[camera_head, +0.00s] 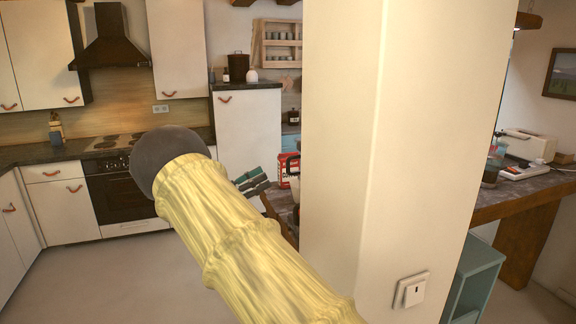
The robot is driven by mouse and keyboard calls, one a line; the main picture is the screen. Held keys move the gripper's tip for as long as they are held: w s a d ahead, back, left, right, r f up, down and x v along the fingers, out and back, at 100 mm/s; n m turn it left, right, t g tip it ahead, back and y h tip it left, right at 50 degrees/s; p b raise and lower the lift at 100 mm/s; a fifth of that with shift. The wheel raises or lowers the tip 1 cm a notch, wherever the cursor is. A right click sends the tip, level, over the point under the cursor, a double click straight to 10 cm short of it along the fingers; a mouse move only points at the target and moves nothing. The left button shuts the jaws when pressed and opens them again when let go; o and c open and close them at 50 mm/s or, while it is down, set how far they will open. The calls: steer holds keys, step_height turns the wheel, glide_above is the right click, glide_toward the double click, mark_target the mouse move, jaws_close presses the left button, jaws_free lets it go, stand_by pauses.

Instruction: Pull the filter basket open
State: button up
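I cannot make out the filter basket. A machine with a dark glass jug (490,174) stands on the right-hand counter, partly cut off by the pillar, and I cannot tell whether it has the basket. My yellow arm crosses the middle and ends in a dark round joint. A teal and dark piece (251,182) shows just right of the arm. It may be my gripper, but the arm hides part of it and I cannot tell whether it is open or shut.
A wide cream pillar (345,130) with a light switch (410,290) blocks the view right of centre. A white toaster (530,145) stands on the right counter (520,187). A red item (288,168) shows beside the pillar. The floor (110,280) at left is clear.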

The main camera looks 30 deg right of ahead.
mark_target(286, 165)
steer(key=p+x, duration=0.4)
steer(key=x, duration=0.5)
steer(key=shift+d+r, duration=0.1)
steer(key=shift+r, duration=0.05)
steer(key=shift+s+d+r, duration=0.15)
steer(key=shift+d, duration=0.45)
jaws_close()
